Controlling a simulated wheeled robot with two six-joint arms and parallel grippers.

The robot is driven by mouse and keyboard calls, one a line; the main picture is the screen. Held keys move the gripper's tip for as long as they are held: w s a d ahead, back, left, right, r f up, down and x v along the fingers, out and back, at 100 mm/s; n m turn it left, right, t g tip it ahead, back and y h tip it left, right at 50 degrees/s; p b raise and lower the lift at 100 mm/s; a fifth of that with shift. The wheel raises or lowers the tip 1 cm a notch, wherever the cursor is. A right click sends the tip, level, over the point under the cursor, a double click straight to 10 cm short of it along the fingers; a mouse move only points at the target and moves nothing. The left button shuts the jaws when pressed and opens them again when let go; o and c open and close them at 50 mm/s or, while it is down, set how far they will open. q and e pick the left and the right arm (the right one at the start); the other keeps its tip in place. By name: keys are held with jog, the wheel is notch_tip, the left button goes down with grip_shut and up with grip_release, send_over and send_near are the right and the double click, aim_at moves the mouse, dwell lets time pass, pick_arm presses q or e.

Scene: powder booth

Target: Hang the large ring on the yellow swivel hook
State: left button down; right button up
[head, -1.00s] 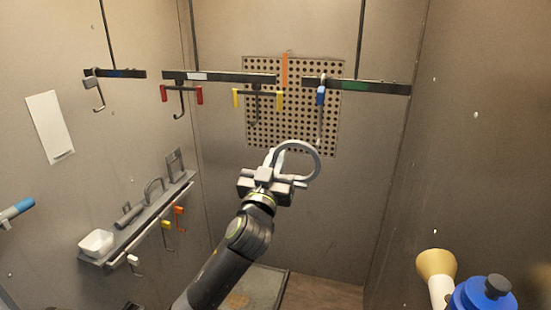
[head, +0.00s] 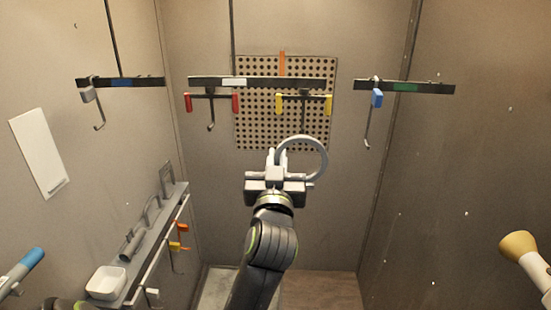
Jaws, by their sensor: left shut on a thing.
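The large ring (head: 325,150) is a plain grey hoop. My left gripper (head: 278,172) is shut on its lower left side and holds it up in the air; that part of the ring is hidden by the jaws. The yellow swivel hook (head: 304,110) hangs from the right part of the middle bar, a dark hook under a crosspiece with yellow ends. In the picture, the ring's top is just below the hook's lower end. The ring appears apart from the hook, but the depth between them is unclear. My right gripper is not in view.
The red-ended hook (head: 210,110) hangs left on the same bar (head: 257,82). A blue-tagged hook (head: 368,120) hangs from the right bar, a grey-tagged hook (head: 97,110) from the left bar. A shelf (head: 150,235) with a white bowl (head: 106,282) runs along the left wall.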

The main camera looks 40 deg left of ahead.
pick_arm(q)
jog(key=shift+w+d, duration=0.15)
jog(key=shift+w, duration=0.25)
jog(key=w+a, duration=0.2)
jog(key=w, duration=0.1)
jog(key=shift+w+a+f, duration=0.1)
jog(key=shift+w, duration=0.1)
jog(key=w, duration=0.1)
jog(key=w+a+b, duration=0.1)
jog(key=shift+w+a+f, duration=0.1)
jog(key=shift+w+a, duration=0.15)
jog(key=shift+w, duration=0.1)
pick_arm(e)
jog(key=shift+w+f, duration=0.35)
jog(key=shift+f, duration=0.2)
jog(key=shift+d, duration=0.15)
